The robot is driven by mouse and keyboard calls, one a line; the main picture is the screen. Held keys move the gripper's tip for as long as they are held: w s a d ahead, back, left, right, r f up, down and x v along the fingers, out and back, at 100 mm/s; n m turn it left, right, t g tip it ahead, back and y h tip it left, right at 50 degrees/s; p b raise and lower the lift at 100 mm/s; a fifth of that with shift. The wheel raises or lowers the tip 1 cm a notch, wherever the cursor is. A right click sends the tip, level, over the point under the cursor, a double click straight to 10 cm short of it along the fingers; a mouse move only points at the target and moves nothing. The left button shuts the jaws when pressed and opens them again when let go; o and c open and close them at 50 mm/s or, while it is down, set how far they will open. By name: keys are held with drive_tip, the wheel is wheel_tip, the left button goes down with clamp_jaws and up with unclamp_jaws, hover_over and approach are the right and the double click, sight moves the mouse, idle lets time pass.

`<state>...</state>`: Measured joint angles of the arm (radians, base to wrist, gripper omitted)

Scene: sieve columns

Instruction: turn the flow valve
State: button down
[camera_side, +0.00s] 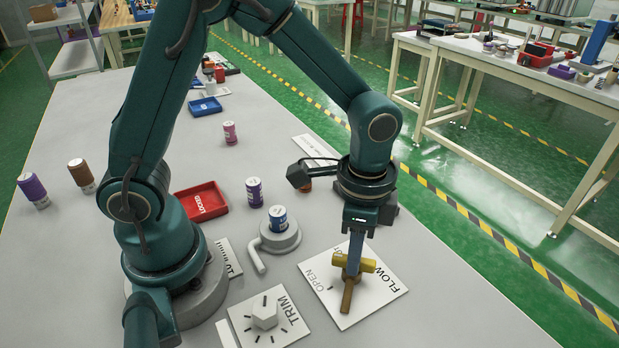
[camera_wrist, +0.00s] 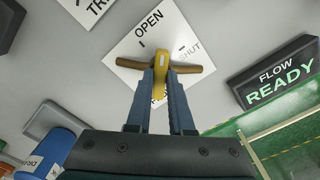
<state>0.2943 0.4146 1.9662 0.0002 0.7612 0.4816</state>
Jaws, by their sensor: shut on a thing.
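The flow valve (camera_side: 369,265) stands on a white plate (camera_side: 385,291) marked OPEN, SHUT and FLOW. It has a yellow handle (camera_wrist: 161,62) and a brown bar (camera_wrist: 190,69) lying crosswise to it. In the side view the yellow handle lies along the OPEN to FLOW direction of the plate. My gripper (camera_side: 354,268) points down over the valve. In the wrist view its two blue fingers (camera_wrist: 160,88) are shut on the yellow handle, one on each side. The fingers hide part of the handle and of the FLOW lettering.
A TRIM knob (camera_side: 265,312) is left of the valve plate. A grey holder (camera_side: 281,240) with a blue-and-white canister (camera_side: 278,217) stands behind it. A red LOCKED tray (camera_side: 202,202) lies farther left. A FLOW READY sign (camera_wrist: 280,73) shows in the wrist view. The table right of the valve is clear.

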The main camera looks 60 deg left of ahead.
drive_tip(key=n, duration=0.4)
drive_tip(key=shift+n, duration=0.4)
drive_tip(key=n, duration=0.4)
drive_tip(key=shift+r, duration=0.1)
drive_tip(key=c, duration=0.8)
unclamp_jaws()
drive_tip(key=shift+r, duration=2.55)
